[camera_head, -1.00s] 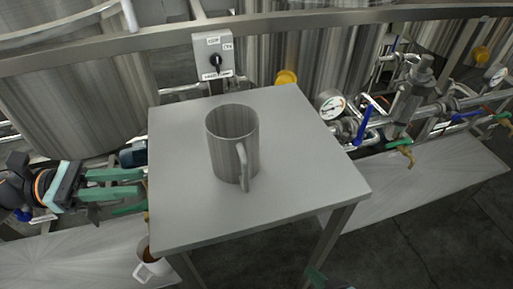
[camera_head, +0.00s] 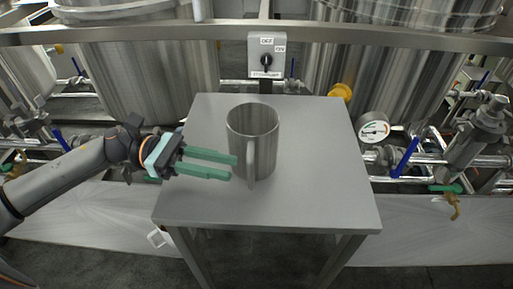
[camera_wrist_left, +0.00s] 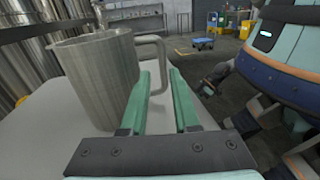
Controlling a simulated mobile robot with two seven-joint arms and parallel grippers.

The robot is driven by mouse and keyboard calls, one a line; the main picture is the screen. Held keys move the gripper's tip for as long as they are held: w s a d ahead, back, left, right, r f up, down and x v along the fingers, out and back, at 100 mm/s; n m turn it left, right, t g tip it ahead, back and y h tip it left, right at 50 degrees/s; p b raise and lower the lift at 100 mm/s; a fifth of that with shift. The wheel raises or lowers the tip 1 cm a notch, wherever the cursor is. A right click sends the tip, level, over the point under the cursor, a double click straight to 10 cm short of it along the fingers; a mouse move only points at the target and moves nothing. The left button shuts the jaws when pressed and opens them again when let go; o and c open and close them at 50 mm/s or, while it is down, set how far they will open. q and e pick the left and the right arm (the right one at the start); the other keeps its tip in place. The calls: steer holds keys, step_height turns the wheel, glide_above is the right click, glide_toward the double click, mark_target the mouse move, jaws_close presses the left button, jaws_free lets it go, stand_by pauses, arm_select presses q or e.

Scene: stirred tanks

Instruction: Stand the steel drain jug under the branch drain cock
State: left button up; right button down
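The steel jug (camera_head: 252,135) stands upright on a small steel table (camera_head: 330,195), its handle (camera_head: 251,170) facing me. My left gripper (camera_head: 232,167) is open, its green fingers pointing right toward the handle. In the left wrist view the jug (camera_wrist_left: 95,75) is at left, and its handle (camera_wrist_left: 160,65) shows just beyond and between the open fingertips (camera_wrist_left: 160,85); I see no grip on it. A brass cock with a green lever (camera_head: 452,203) is at the right, low on the pipework. My right gripper is not clear; dark arm parts of mine show in the left wrist view.
A pressure gauge (camera_head: 374,128) and a blue-levered valve (camera_head: 405,158) stand close right of the table. A switch box (camera_head: 267,55) is behind it. A low pale platform (camera_head: 420,235) runs below the pipes.

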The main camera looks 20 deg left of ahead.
mark_target(253, 151)
arm_select(q)
steer(key=d, duration=0.3)
steer(key=shift+w+d, duration=0.15)
steer(key=shift+d, duration=0.15)
steer(key=d, duration=0.1)
steer(key=d+p, duration=0.1)
steer(key=d, duration=0.2)
steer(key=shift+d+r, duration=0.25)
steer(key=shift+d, duration=0.1)
steer(key=shift+w+d, duration=0.1)
steer(key=shift+d, duration=0.3)
steer(key=shift+f, duration=0.1)
jaws_close()
stand_by(0.4)
